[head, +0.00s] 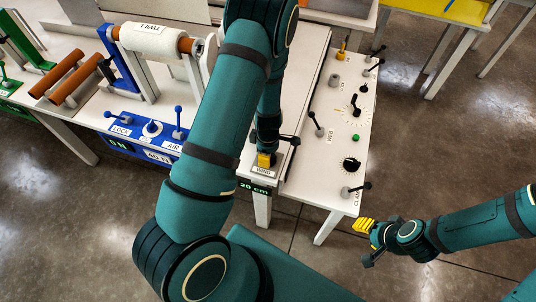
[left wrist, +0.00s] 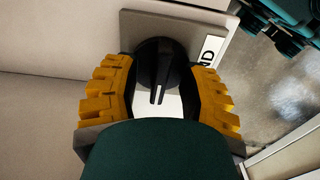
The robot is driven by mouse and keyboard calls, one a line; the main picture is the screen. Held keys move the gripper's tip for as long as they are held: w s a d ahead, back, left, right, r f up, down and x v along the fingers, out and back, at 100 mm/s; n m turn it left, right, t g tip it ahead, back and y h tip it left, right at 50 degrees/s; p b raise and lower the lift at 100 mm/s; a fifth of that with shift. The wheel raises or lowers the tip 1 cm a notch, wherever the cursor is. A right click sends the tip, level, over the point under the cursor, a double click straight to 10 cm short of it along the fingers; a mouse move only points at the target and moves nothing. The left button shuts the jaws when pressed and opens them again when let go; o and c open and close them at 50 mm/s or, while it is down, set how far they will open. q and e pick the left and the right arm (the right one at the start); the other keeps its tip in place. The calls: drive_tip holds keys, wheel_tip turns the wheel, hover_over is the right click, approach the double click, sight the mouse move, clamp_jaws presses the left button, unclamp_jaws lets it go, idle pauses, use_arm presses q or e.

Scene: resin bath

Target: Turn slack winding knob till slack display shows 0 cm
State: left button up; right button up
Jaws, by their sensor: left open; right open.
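The slack winding knob (left wrist: 158,60) is black and round with a pale pointer line; in the left wrist view it sits on a grey plate, its line pointing down. My left gripper (head: 265,160) is open, with a yellow finger on each side of the knob; I cannot tell whether they touch it. In the head view the knob is hidden by my left gripper and arm. The slack display (head: 255,188) reads 20 cm in green, below the WIND label (head: 264,171). My right gripper (head: 367,236) is open and empty, over the floor at the right.
A panel (head: 343,135) with several levers and knobs lies right of my left gripper. A blue control box (head: 145,133) with LOCK and AIR levers stands left, under a white FILM roll (head: 157,40). Bare floor (head: 440,160) lies at the right.

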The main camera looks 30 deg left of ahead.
use_arm(q)
drive_tip(key=shift+c, duration=0.4)
clamp_jaws()
drive_tip(key=m, duration=0.5)
drive_tip(key=m+b, duration=0.1)
drive_tip(key=m, duration=0.3)
drive_tip(key=shift+m, duration=0.3)
drive_tip(key=m+b, duration=0.1)
drive_tip(key=m, duration=0.5)
drive_tip(key=m+b, duration=0.1)
drive_tip(key=m, duration=0.5)
drive_tip(key=shift+s+m, duration=0.1)
drive_tip(key=shift+m, duration=0.3)
